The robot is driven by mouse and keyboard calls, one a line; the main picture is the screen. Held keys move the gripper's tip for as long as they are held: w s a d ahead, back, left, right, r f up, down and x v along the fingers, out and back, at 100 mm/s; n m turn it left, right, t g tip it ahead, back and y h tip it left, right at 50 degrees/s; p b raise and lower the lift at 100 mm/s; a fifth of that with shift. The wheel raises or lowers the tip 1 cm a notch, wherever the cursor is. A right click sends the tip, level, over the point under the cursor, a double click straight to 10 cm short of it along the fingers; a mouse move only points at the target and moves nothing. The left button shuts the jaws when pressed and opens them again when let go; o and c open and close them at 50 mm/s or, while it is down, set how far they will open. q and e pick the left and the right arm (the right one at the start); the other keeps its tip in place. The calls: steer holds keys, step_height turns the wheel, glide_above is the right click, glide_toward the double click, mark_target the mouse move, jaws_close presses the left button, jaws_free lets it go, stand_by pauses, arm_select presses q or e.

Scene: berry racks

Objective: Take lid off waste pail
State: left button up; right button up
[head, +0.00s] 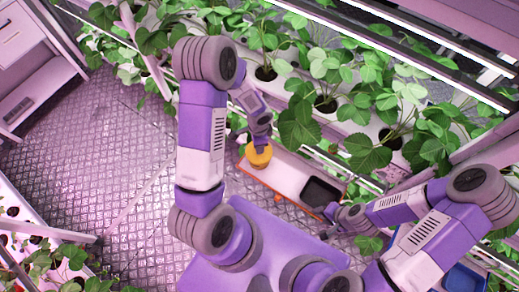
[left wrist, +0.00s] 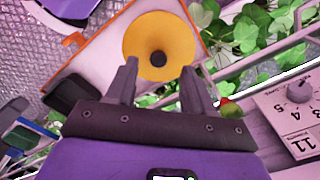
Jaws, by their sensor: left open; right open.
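The waste pail's yellow round lid (left wrist: 140,38) fills the upper middle of the left wrist view, with a dark knob (left wrist: 158,58) at its centre. In the head view the yellow pail (head: 258,158) stands on a pale, orange-edged tray. My left gripper (left wrist: 160,72) is open. Its two fingers point at the lid, one on either side of the knob in the picture; I cannot tell whether they touch it. In the head view the left gripper (head: 261,142) is just above the pail, which partly hides behind it. My right gripper (head: 335,212) is open, beside the tray's right end.
The pale tray (head: 285,178) also holds a black container (head: 322,192) to the right of the pail. Leafy berry racks (head: 330,85) run close behind it. A panel with a dial (left wrist: 290,110) is at the right of the left wrist view. The floor at left is clear.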

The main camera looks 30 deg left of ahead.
arm_select(q)
step_height(320, 180, down, 4)
steer(key=shift+d+r, duration=0.1)
steer(key=shift+r, duration=0.15)
jaws_close()
